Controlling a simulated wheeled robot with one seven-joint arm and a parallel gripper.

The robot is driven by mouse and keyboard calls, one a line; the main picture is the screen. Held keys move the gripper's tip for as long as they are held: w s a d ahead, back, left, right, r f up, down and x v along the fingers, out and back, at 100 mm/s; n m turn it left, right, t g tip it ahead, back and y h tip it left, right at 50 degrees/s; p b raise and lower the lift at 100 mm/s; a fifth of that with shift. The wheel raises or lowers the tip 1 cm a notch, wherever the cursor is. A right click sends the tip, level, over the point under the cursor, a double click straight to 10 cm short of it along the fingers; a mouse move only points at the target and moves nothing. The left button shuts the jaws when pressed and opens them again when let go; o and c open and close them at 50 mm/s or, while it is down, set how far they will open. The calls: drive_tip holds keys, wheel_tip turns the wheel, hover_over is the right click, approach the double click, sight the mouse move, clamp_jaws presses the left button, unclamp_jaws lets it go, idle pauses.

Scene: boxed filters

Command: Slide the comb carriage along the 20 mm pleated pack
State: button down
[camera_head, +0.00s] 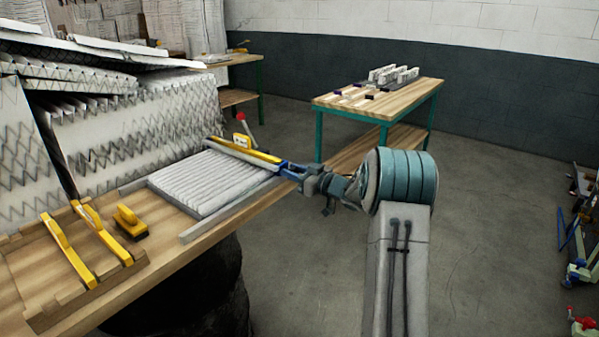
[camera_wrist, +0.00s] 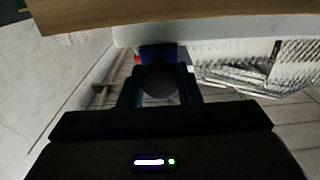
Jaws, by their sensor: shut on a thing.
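The white pleated pack (camera_head: 208,184) lies flat on the wooden bench between two grey side rails. The comb carriage (camera_head: 248,153), a yellow bar with a white label, spans the pack's far right end. Its blue end sticks out over the bench edge. My gripper (camera_head: 299,172) is shut at that blue end. In the wrist view the fingers of my gripper (camera_wrist: 158,85) stand either side of a dark round part, with the blue end (camera_wrist: 158,54) of the carriage just beyond. The comb teeth are hidden under the bar.
A wooden rack (camera_head: 50,312) holds yellow-handled tools at the near left, beside a loose yellow-handled block (camera_head: 128,218). Large pleated filters (camera_head: 130,130) stand behind the pack. A green-legged table (camera_head: 418,95) with small white parts stands at the back.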

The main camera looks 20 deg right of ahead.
idle(0.3)
drive_tip(key=c, duration=1.1)
unclamp_jaws()
drive_tip(key=shift+o, duration=0.2)
drive_tip(key=v, duration=1.3)
drive_tip(key=shift+s+d+b, duration=0.25)
drive_tip(key=shift+s+b, duration=0.05)
drive_tip(key=shift+b, duration=0.05)
